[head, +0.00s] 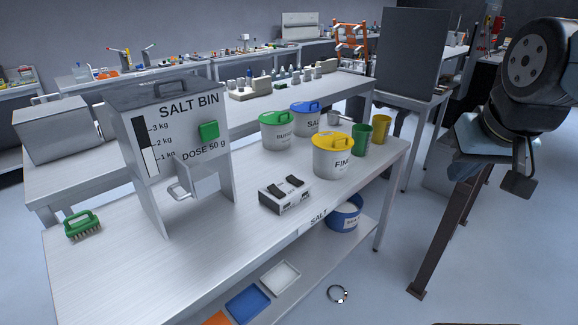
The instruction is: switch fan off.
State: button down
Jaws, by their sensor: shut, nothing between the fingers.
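A small pale box with two black rocker switches (286,194) sits near the front edge of the white bench, right of the salt bin. Its front markings are too small to read, so I cannot tell which rocker is for the fan or how each is set. No fan can be made out. My gripper (519,186) is at the far right, beyond the bench's right end and well apart from the switch box. It is shut and empty, partly hidden by my dark arm.
The grey salt bin (180,120) with a green button (208,131) stands left. A yellow-lidded tub (333,160), a green-lidded tub (277,135), a blue-lidded tub (307,122) and cups (361,140) stand behind the box. A green brush (83,225) lies at left. The front bench (150,265) is clear.

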aim_at(291, 178)
jog(key=u, duration=0.1)
jog(key=i, duration=1)
jog(key=z, duration=0.1)
